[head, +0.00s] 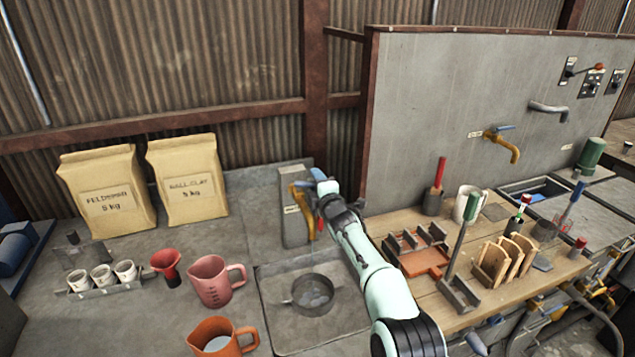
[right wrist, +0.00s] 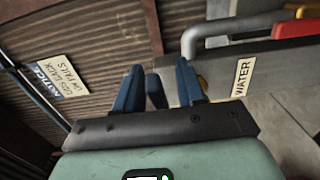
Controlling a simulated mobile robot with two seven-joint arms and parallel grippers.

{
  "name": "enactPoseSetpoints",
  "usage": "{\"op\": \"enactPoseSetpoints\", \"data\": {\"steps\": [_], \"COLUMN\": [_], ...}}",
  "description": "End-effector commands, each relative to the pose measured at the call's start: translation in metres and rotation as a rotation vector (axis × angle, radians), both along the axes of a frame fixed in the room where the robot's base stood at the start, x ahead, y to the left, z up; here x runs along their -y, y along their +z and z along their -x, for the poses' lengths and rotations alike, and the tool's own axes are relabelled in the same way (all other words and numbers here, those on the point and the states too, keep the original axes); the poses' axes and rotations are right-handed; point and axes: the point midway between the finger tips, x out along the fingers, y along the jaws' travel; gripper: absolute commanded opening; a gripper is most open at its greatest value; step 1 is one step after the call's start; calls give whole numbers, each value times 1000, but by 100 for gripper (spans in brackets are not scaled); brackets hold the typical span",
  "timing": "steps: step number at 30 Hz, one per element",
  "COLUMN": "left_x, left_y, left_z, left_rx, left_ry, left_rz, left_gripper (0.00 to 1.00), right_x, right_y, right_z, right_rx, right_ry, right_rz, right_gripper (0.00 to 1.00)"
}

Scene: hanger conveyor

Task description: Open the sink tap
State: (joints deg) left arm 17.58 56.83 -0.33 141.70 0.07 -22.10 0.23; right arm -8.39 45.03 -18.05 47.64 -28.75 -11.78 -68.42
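The sink (head: 272,325) is a shallow grey square basin in the bench, centre of the head view. A grey upright block (head: 292,228) with a small label stands behind it. Yellow and orange tap parts (head: 299,195) show at its front, partly hidden by my right gripper (head: 321,182). The right wrist view shows a grey pipe (right wrist: 235,30), a red lever (right wrist: 298,27) and a WATER label (right wrist: 243,77). My left gripper is out of view.
A round metal strainer (head: 313,294) sits in the sink. A pink jug (head: 211,281) and an orange jug (head: 218,337) stand left of it. A wooden table (head: 420,218) with tools is at right. Another yellow tap (head: 505,146) is on the grey wall.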

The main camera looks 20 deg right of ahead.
Motion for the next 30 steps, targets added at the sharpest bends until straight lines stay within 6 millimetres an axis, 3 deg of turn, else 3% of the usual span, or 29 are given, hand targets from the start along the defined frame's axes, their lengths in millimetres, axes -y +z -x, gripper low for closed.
{"op": "enactPoseSetpoints", "data": {"steps": [8, 13, 24, 30], "left_x": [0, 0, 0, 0], "left_y": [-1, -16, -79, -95], "left_z": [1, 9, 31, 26], "left_rx": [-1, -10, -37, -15], "left_ry": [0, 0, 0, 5], "left_rz": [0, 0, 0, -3], "left_gripper": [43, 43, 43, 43], "right_x": [1, 0, -1, -1], "right_y": [2, -1, -3, -1], "right_z": [1, 12, 78, 114], "right_rx": [3, 3, 5, 3], "right_ry": [0, 0, 3, 2], "right_rz": [0, 0, -2, -4], "right_gripper": [38, 38, 38, 38]}}
